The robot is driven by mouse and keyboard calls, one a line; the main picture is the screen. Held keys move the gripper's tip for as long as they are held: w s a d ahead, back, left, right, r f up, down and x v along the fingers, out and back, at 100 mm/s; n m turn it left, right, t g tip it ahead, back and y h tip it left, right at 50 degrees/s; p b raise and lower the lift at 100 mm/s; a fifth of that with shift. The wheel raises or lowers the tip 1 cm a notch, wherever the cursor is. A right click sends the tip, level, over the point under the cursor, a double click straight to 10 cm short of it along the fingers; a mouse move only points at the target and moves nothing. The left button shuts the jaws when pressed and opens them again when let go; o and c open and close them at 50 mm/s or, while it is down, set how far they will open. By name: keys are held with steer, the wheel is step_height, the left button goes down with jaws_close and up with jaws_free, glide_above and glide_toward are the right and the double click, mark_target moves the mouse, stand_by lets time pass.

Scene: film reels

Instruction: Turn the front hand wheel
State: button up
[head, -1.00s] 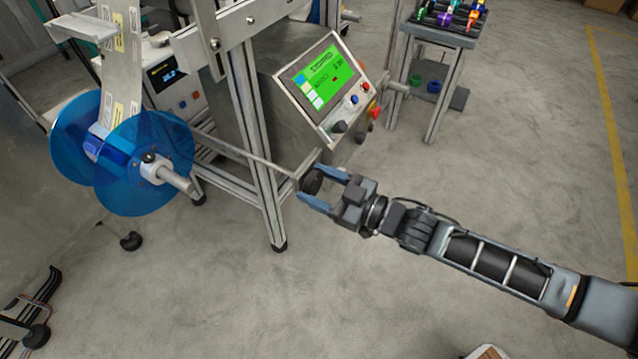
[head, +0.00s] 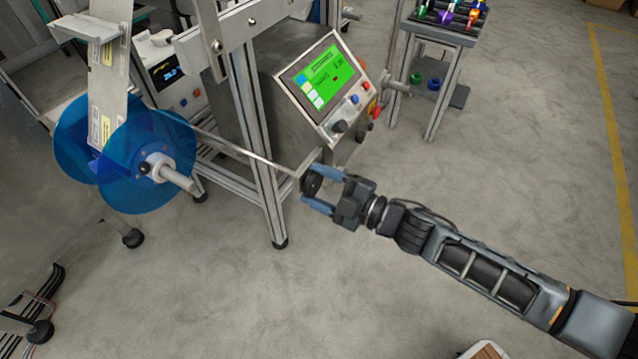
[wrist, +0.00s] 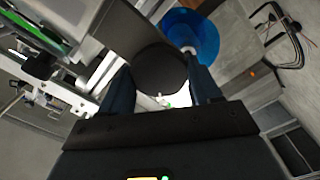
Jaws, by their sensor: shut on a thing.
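The front hand wheel (head: 312,184) is a small dark round wheel at the end of a thin metal rod, in front of the machine frame. My gripper (head: 319,189) has its two blue fingers on either side of the wheel and is shut on it. In the wrist view the wheel (wrist: 160,70) is a dark disc between the two fingers (wrist: 160,95). The fingers hide part of its rim.
A blue film reel (head: 150,165) hangs on a spindle at the left. A control panel with a green screen (head: 324,77) stands behind the wheel. A machine leg (head: 262,160) stands just left of the wheel.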

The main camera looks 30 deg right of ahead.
steer(key=shift+n, duration=0.3)
steer(key=o, duration=1.1)
steer(key=shift+c, duration=0.2)
steer(key=p+v, duration=0.1)
steer(key=v, duration=0.6)
steer(key=shift+s+d+p, duration=0.15)
steer(key=shift+s+p, duration=0.15)
steer(key=shift+s, duration=0.05)
